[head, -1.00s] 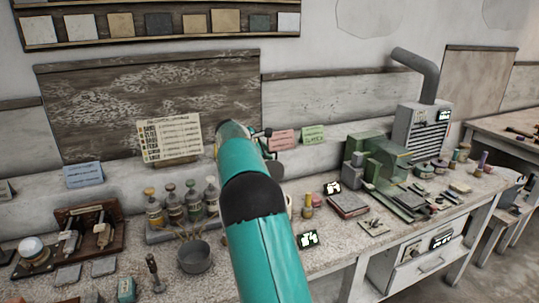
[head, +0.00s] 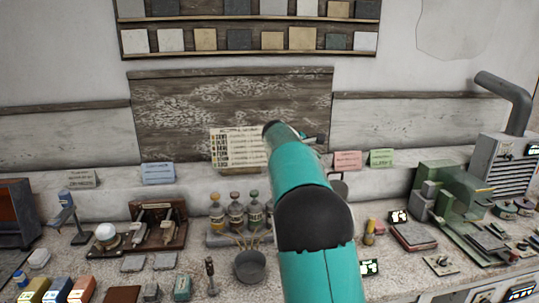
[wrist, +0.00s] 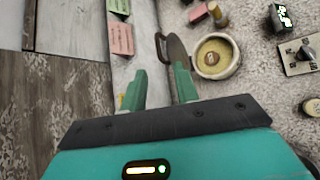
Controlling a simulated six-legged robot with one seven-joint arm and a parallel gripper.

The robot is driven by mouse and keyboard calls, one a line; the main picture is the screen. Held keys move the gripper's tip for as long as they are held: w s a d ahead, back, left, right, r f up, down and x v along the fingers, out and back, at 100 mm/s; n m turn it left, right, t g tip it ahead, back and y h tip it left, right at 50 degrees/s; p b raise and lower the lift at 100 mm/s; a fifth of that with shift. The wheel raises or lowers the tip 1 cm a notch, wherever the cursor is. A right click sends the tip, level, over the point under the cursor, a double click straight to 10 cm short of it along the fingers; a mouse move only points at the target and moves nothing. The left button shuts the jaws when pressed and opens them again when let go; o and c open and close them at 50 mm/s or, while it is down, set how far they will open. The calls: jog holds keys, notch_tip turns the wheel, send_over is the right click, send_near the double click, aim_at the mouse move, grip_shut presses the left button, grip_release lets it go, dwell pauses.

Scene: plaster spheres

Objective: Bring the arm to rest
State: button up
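My gripper (wrist: 160,77) shows in the wrist view with its two green fingers apart and nothing visible between them.
The speckled bench (head: 215,285) is crowded. Bottles (head: 235,212), a grey pot (head: 250,266) and a wooden-based tool set (head: 150,232) stand left of my arm. A green machine (head: 450,195) and a grey vented unit (head: 503,165) stand to the right.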

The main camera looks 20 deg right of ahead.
jog(key=s+a+r+m+t+y, duration=0.2)
jog(key=s+a+m+y, duration=0.45)
jog(key=s+a, duration=1.35)
jog(key=s+a+f+m+y, duration=0.2)
jog(key=s+a+f, duration=0.2)
jog(key=s+a, duration=0.3)
jog(key=s+a+f+m+t+y, duration=0.1)
jog(key=s+a+f, duration=0.4)
jog(key=s, duration=0.5)
jog(key=shift+s+a+f+m+y, duration=0.2)
jog(key=shift+a+m+y, duration=0.25)
jog(key=shift+a+m, duration=0.8)
jog(key=shift+d, duration=0.15)
